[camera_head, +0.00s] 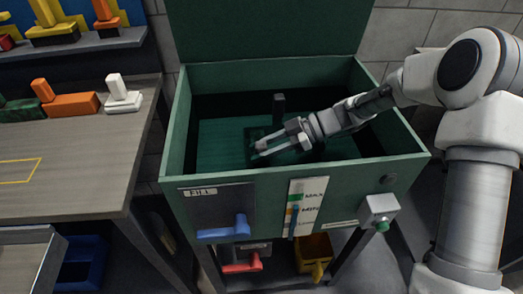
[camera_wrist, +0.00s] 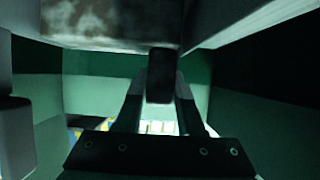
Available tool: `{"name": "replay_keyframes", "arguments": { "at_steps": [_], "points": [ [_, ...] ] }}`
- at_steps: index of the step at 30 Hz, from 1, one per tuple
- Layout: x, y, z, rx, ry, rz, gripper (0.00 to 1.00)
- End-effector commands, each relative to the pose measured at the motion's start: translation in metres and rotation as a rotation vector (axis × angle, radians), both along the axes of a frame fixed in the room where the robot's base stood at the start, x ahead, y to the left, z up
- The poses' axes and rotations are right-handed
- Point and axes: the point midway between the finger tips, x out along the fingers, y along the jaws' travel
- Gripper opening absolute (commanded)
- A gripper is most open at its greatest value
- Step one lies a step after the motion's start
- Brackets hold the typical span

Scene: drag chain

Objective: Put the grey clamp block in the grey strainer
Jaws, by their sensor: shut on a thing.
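My gripper (camera_head: 262,147) reaches into the open green tank, its fingers pointing left. In the wrist view, its fingers (camera_wrist: 158,95) are shut on a dark post (camera_wrist: 160,72). A mottled grey slab (camera_wrist: 110,22) is close by at the top and seems joined to the post; together they look like the grey clamp block. In the head view the held part is small and mostly hidden by the fingers. A dark upright piece (camera_head: 279,103) stands in the tank just behind the gripper. I cannot clearly make out the grey strainer.
The green tank (camera_head: 225,174) has high walls around my gripper and a raised lid (camera_head: 268,28) behind. A workbench (camera_head: 70,165) on the left carries orange (camera_head: 72,106), white (camera_head: 121,97) and green blocks. A blue lever (camera_head: 225,231) and a grey box (camera_head: 379,208) project from the tank's front.

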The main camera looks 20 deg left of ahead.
Motion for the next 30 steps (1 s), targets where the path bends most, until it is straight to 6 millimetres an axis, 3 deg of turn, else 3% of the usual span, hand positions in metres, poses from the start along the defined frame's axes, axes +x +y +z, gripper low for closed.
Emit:
{"name": "replay_keyframes", "arguments": {
  "at_steps": [1,5,6,16,30],
  "points": [
    [0.0,-0.001,-0.003,-0.005,0.0,0.0,0.43],
    [0.0,-0.001,-0.002,-0.004,0.001,0.0,0.66],
    [0.0,-0.001,-0.002,-0.004,0.001,0.0,0.67],
    [0.003,-0.005,0.002,-0.003,-0.001,-0.003,0.67],
    [0.031,-0.057,0.031,-0.003,0.001,-0.003,0.67]
  ]
}}
